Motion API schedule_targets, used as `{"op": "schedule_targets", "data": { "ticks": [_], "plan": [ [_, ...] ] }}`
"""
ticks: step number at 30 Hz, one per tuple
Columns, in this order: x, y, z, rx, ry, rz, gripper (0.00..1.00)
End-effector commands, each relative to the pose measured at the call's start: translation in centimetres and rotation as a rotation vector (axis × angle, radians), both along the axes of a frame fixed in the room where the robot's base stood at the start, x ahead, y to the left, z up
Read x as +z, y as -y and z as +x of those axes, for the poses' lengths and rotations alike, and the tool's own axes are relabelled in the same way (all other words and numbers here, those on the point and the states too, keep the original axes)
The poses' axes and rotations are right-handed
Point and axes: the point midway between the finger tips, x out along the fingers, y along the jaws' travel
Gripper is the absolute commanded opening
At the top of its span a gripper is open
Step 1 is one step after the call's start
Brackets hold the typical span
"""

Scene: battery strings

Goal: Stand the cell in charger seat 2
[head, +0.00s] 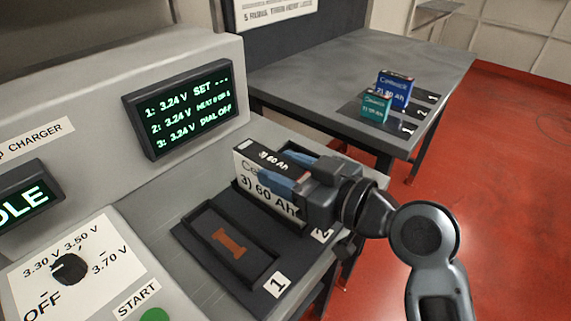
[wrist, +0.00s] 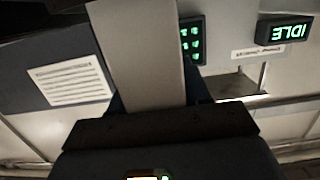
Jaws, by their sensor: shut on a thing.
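A white cell (head: 264,187) marked "3) 60 Ah" with a dark top stands upright at charger seat 2 (head: 322,235), the seat behind the empty seat 1 (head: 231,246). My gripper (head: 287,177) reaches in from the right and is shut on the cell, with blue finger pads near its top. The cell's base is partly hidden by the seat rim, so I cannot tell if it is fully down. In the wrist view, a pale broad surface (wrist: 139,50) fills the middle, between dark gripper parts.
The charger screen (head: 180,108) shows 3.24 V on several lines. A dial (head: 69,268) on OFF and a green START button (head: 155,315) are at the lower left. A teal cell (head: 375,108) and a blue cell (head: 395,89) stand on the back table (head: 330,70).

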Motion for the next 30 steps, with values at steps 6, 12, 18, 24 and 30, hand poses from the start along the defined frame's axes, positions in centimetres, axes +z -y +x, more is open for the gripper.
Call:
{"op": "schedule_targets", "data": {
  "ticks": [6, 12, 18, 24, 30],
  "plan": [
    [-0.3, 0.0, 0.0, 0.0, 0.0, 0.0, 0.48],
    [-0.2, 0.0, 0.0, 0.0, 0.0, 0.0, 0.67],
    [-0.2, 0.0, 0.0, 0.0, 0.0, 0.0, 0.72],
    [0.2, 0.1, 0.0, 0.0, -0.001, 0.001, 0.72],
    [0.4, 2.7, -2.0, -0.004, 0.0, 0.001, 0.72]
  ]
}}
